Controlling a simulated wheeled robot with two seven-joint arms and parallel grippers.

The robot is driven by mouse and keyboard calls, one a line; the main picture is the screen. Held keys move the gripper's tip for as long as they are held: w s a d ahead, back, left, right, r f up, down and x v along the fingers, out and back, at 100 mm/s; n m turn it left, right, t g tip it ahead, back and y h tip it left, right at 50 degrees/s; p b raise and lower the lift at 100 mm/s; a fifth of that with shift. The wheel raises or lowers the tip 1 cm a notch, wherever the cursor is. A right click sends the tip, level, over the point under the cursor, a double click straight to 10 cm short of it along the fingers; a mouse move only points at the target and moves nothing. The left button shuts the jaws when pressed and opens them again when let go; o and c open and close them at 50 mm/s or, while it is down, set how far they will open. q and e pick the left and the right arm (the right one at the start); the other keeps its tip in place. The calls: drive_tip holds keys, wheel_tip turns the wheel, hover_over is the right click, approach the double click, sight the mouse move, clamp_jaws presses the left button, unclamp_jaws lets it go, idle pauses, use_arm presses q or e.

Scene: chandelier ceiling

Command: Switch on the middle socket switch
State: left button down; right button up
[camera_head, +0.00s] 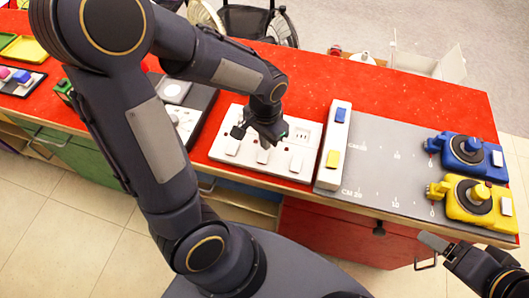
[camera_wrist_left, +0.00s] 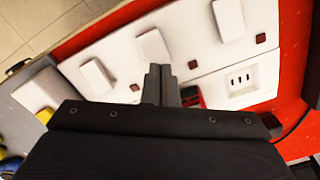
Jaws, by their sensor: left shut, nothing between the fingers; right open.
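The white socket panel (camera_head: 222,155) lies on the red counter with a row of three white rocker switches. The middle switch (camera_head: 263,154) is below my left gripper (camera_head: 266,138), which is shut and empty over the panel. In the left wrist view the middle switch (camera_wrist_left: 153,46) is just beyond the shut fingertips (camera_wrist_left: 160,70); I cannot tell whether they touch. The outer switches (camera_wrist_left: 97,76) (camera_wrist_left: 228,18) flank it. Small dark red squares (camera_wrist_left: 193,64) are beside the switches. Which way the middle rocker tilts is unclear. My right gripper (camera_head: 447,247) is open and empty at lower right.
A white strip (camera_head: 325,177) with blue and yellow switches stands right of the panel. Further right, a grey mat (camera_head: 385,165) holds blue (camera_head: 466,152) and yellow (camera_head: 472,202) toy controllers. A dark panel with a white knob (camera_head: 174,90) is to the left, partly hidden by my arm.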

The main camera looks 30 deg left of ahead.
use_arm(q)
drive_tip(key=shift+f+b, duration=0.8)
drive_tip(key=shift+f, duration=0.15)
idle(0.9)
drive_tip(key=shift+r, duration=0.1)
wheel_tip(320, 180, up, 7)
drive_tip(key=p, duration=0.6)
idle(0.6)
wheel_tip(320, 180, up, 6)
drive_tip(key=n+t+h, duration=0.2)
hover_over(255, 164)
drive_tip(key=s+d+r+n+t+h, duration=0.1)
drive_tip(key=s+r+n+t, duration=0.2)
drive_tip(key=s+r, duration=0.2)
drive_tip(key=shift+s+d+t+h, duration=0.3)
drive_tip(key=shift+s+h, duration=0.1)
drive_tip(key=shift+s, duration=0.75)
